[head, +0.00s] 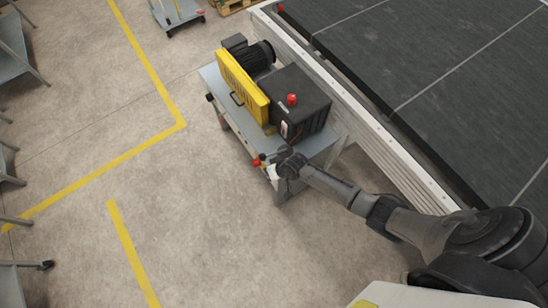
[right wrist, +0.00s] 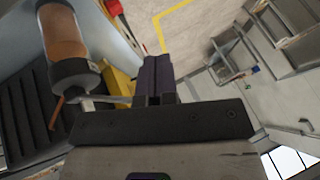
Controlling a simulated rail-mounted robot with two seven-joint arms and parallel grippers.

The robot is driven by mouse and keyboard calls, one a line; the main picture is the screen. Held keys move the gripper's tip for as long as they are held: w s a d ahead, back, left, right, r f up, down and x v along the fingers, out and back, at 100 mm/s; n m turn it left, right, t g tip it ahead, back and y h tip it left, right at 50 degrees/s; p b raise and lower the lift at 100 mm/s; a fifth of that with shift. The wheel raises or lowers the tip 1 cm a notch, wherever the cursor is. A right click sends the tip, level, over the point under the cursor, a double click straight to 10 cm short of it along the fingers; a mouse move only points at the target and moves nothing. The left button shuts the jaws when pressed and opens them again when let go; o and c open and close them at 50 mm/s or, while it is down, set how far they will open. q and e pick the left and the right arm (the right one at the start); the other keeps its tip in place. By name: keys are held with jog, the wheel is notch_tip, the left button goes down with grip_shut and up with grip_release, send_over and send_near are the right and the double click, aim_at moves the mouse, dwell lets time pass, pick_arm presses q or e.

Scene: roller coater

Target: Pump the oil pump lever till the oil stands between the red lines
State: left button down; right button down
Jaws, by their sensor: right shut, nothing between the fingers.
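The oil unit is a black box (head: 300,103) with a red cap on a grey bench. A small light gauge with a red mark (head: 284,129) is on its front face; the oil level and red lines are too small to read. A red-ended part (head: 256,162), possibly the pump lever, is at the bench's front edge. My right gripper (head: 264,157) is close beside it; touching cannot be told. In the right wrist view its fingers (right wrist: 154,78) are shut and empty. A clear cylinder with amber liquid (right wrist: 62,35) is left of them, and a red part (right wrist: 113,8) lies beyond.
A yellow guard (head: 243,86) and a dark motor (head: 257,55) share the grey bench (head: 213,75) with the box. A large dark conveyor bed (head: 420,60) runs along the right. Open floor with yellow lines (head: 130,154) lies left; grey shelving (head: 12,50) stands at the far left.

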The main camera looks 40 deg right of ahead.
jog(key=shift+s+r, duration=0.4)
jog(key=shift+r, duration=0.45)
jog(key=shift+s+r, duration=0.4)
jog(key=shift+r, duration=0.45)
jog(key=shift+s+r, duration=0.4)
jog(key=shift+r, duration=0.45)
